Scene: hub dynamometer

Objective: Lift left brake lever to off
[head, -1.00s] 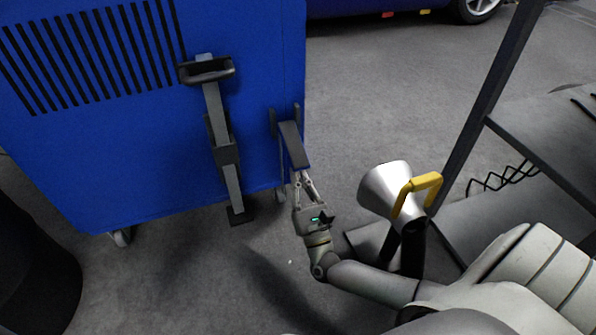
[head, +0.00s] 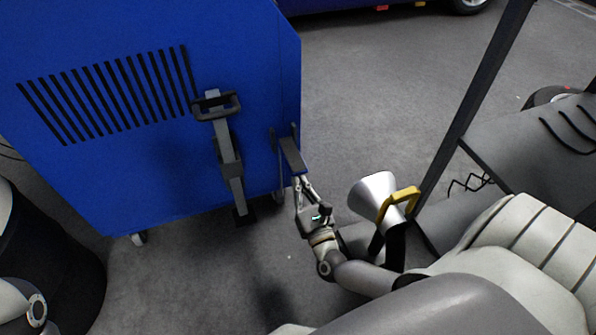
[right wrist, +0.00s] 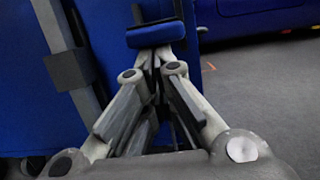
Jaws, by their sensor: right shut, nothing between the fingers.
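A dark flat brake lever (head: 293,155) sits in a bracket near the right edge of the blue cabinet (head: 100,185); it slants down and outward. My right gripper (head: 299,182) is shut and empty, with its fingertips at the lever's lower end. In the right wrist view the shut fingertips (right wrist: 152,62) are right at the underside of the lever's blunt end (right wrist: 155,33); I cannot tell whether they touch. My left gripper is not in view.
A grey bar with a loop handle (head: 216,103) stands on the cabinet face, left of the lever. A pale cone with a yellow handle (head: 404,200) stands close beside my right arm. A dark frame with shelves (head: 530,140) is at right. Open floor lies behind.

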